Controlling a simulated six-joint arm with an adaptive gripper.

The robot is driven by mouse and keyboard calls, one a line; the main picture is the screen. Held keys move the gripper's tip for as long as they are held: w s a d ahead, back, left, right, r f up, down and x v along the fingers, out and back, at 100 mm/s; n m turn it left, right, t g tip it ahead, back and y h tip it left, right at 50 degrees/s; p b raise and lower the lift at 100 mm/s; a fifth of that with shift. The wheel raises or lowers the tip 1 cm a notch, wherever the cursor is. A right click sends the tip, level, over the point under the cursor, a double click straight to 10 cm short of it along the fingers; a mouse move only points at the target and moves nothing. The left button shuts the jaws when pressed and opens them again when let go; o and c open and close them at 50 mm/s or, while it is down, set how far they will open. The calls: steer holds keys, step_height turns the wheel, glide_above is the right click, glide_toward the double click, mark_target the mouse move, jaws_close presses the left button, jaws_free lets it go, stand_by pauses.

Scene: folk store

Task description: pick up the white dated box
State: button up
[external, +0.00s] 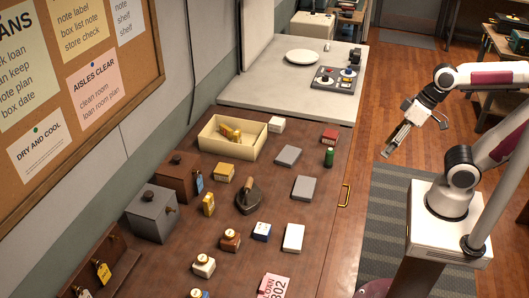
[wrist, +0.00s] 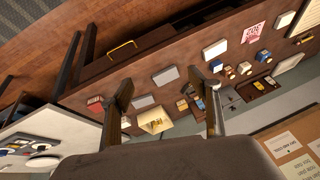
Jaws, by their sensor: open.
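A flat white box (external: 293,237) lies on the brown table near its right side. It shows in the wrist view (wrist: 215,49), up and right of the gap between my fingers. A smaller white box (external: 277,125) stands beside the cream tray's right corner. No date can be read on either box, so I cannot tell which is the dated one. My gripper (external: 416,139) is open and empty, raised off the table's right side, apart from everything. In the wrist view its two fingers (wrist: 160,84) are spread wide.
The cream tray (external: 219,148) holds yellow items. Grey boxes (external: 305,188), a dark iron (external: 248,198), a green cylinder (external: 329,157) and a blue-and-white box (external: 262,232) crowd the table. A pink numbered card (external: 273,286) lies at the front.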

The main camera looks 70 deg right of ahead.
steer(key=w+a+m+t+y, duration=0.2)
steer(key=w+m+y, duration=0.3)
steer(key=w+m, duration=1.1)
steer(key=m+t+h, duration=0.5)
steer(key=m+t, duration=0.1)
steer(key=m, duration=0.8)
glide_above(284, 122)
steer(key=s+a, duration=0.1)
steer(key=a, duration=0.7)
step_height(284, 122, down, 14)
steer(key=d+f+m+h, duration=0.1)
steer(key=d+f, duration=0.1)
steer(key=d+f+m+h, duration=0.1)
steer(key=d+f+m, duration=0.1)
steer(key=d, duration=0.1)
steer(key=d+f+m, duration=0.1)
steer(key=d+f, duration=0.1)
steer(key=d, duration=0.1)
steer(key=shift+d+f+m+h, duration=0.15)
steer(key=shift+f+m+h, duration=0.25)
steer(key=shift+w, duration=0.15)
steer(key=shift+x, duration=1.2)
